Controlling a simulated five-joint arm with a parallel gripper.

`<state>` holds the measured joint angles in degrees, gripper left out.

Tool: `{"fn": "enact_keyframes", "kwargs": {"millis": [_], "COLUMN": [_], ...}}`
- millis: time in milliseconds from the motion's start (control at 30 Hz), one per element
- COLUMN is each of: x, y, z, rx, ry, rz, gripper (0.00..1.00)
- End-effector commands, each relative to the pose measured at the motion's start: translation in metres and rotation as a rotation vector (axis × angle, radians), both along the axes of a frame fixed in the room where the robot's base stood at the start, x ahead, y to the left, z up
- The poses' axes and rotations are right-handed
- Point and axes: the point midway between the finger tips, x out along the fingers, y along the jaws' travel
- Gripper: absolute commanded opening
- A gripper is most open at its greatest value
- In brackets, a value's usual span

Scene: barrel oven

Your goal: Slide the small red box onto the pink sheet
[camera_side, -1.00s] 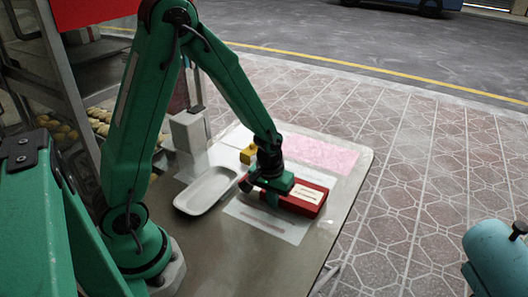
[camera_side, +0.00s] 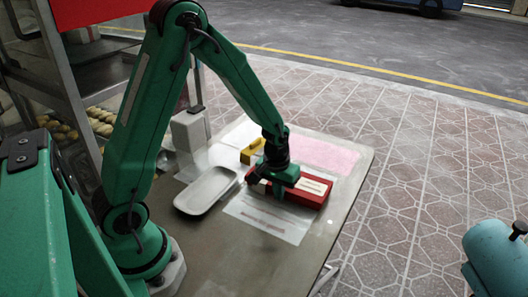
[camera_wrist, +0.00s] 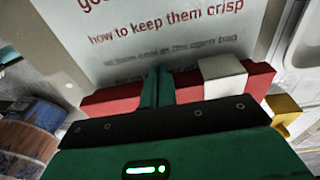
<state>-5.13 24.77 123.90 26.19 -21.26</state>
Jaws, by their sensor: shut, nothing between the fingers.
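The small red box (camera_side: 314,189), with a pale label on top, lies flat on the table. It is at the near edge of the pink sheet (camera_side: 328,153); I cannot tell whether it overlaps it. My gripper (camera_side: 277,190) is shut and empty, low against the near left side of the box. In the wrist view my shut fingers (camera_wrist: 157,86) stand in front of the red box (camera_wrist: 110,103), hiding its middle. A white printed sheet (camera_side: 262,217) lies bare on the near side of the box.
A white oval tray (camera_side: 205,190) stands left of my gripper. A yellow block (camera_side: 250,151) lies behind it, near the pink sheet's left end. A white dispenser (camera_side: 188,132) stands further left. The right table edge is close to the box.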

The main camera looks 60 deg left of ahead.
Motion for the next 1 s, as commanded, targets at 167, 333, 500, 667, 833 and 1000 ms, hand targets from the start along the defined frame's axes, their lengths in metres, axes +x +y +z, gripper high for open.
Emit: {"fn": "enact_keyframes", "kwargs": {"millis": [167, 333, 500, 667, 833, 1000], "x": [0.003, 0.003, 0.003, 0.006, 0.011, 0.017], "y": [0.002, 0.002, 0.002, 0.003, 0.006, 0.009], "z": [0.000, 0.000, 0.000, 0.000, 0.000, 0.000], "rx": [0.000, 0.000, 0.000, 0.001, 0.001, 0.001], "ry": [0.000, -0.001, -0.001, -0.002, 0.000, 0.000], "rz": [0.001, 0.001, 0.001, 0.001, 0.002, 0.002], "gripper": [0.00, 0.00, 0.00, 0.00, 0.00, 0.00]}}
